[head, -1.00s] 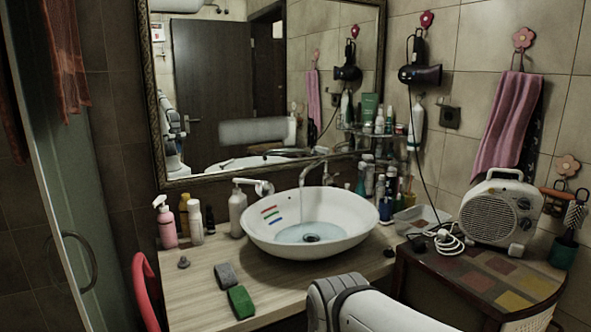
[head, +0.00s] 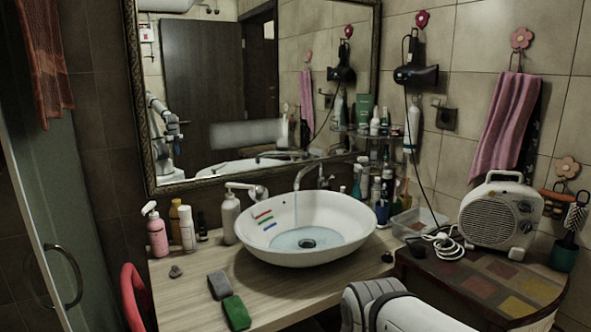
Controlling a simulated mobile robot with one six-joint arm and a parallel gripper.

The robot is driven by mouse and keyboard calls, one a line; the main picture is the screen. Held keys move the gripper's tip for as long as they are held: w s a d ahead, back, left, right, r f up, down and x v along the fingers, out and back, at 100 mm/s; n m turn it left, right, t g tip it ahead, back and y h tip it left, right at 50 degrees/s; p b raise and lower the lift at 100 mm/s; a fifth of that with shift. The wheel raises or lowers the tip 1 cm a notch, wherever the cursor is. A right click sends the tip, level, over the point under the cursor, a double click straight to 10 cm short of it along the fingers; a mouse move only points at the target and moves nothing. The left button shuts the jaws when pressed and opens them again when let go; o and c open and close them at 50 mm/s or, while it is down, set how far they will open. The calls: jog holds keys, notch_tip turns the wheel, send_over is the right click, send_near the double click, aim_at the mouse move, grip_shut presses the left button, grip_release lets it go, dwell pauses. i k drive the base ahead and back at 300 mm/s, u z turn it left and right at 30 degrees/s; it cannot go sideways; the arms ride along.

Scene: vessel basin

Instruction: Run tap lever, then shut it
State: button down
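A metal tap (head: 318,174) with a curved spout stands behind the white oval basin (head: 345,243). A small handle-like part (head: 328,181) shows at the tap's right; I cannot tell its exact position. The basin holds shallow pale water (head: 290,238) around a dark drain (head: 307,243). Red, green and blue marks are on its inner left wall. I cannot make out clearly whether water runs from the spout. A white link of my arm shows at the bottom right, in front of the counter. My gripper is out of view.
Bottles (head: 157,236) and a pump bottle (head: 229,218) stand left of the basin. A grey block (head: 218,285) and a green sponge (head: 236,313) lie in front. A fan heater (head: 500,215) and cable are right. A mirror (head: 225,75) hangs behind.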

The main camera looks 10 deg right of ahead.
aim_at(324, 183)
jog(key=i, duration=0.95)
